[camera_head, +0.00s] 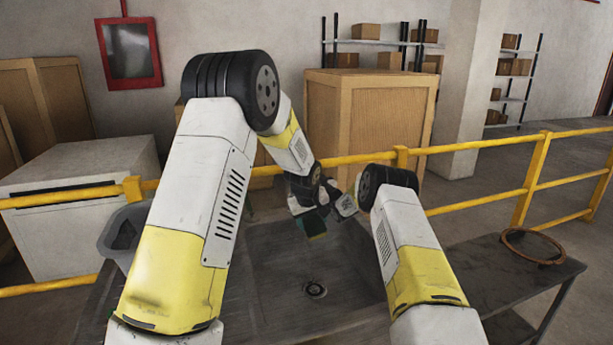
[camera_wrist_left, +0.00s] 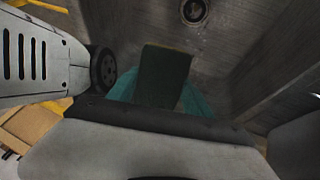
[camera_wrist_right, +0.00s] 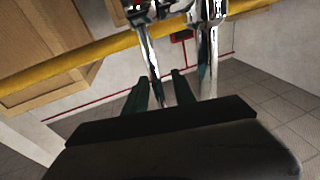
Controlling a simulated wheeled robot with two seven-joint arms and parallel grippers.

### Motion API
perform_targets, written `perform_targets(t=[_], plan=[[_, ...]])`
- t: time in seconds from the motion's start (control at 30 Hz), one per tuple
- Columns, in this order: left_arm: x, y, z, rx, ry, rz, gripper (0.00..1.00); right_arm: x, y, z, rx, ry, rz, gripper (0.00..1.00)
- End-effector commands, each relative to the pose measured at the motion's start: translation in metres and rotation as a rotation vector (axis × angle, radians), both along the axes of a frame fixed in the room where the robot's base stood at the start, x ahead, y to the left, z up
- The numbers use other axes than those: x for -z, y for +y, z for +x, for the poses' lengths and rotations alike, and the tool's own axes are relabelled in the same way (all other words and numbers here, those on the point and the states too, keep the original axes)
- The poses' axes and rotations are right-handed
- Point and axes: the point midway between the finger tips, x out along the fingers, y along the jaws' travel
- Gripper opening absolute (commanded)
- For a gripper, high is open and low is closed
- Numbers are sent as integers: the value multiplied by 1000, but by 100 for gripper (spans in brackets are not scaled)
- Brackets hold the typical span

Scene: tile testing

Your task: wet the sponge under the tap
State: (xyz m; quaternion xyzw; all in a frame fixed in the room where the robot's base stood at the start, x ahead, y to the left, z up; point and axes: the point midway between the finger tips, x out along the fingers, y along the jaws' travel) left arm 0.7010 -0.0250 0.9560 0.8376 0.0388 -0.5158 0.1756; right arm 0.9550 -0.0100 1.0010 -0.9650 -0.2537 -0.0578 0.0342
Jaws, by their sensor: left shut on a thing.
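The sponge (camera_head: 316,228) is a dark green block in my left gripper (camera_head: 309,213), over the sink basin. In the left wrist view the sponge (camera_wrist_left: 163,72) sits between the teal fingers, with the basin's drain beyond it. The chrome tap (camera_wrist_right: 208,45) shows in the right wrist view, with upright metal parts. My right gripper (camera_wrist_right: 161,88) has its two green fingers apart, one on each side of a thin chrome part; I cannot tell whether they touch it. In the head view the tap is mostly hidden by my arms. No water is visible.
The grey metal sink (camera_head: 272,290) has a round drain (camera_head: 315,289). A yellow railing (camera_head: 470,145) runs behind it. A grey bin (camera_head: 118,240) stands at left. A brown ring (camera_head: 533,245) lies on the dark table at right. Wooden crates (camera_head: 370,115) stand behind.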

Motion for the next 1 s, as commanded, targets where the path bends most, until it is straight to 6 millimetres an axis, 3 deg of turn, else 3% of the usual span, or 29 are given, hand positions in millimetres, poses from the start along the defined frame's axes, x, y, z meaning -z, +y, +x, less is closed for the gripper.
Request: perform_targets(t=[0.37, 0.8, 1.0], plan=[[0, 0, 0, 0, 0, 0, 26, 1, -5, -8, 0, 2, 1, 32], [0, 0, 0, 0, 0, 0, 26, 12, -46, -80, 2, 3, 1, 32], [0, 0, 0, 0, 0, 0, 26, 15, -57, -100, 0, 1, 0, 32]])
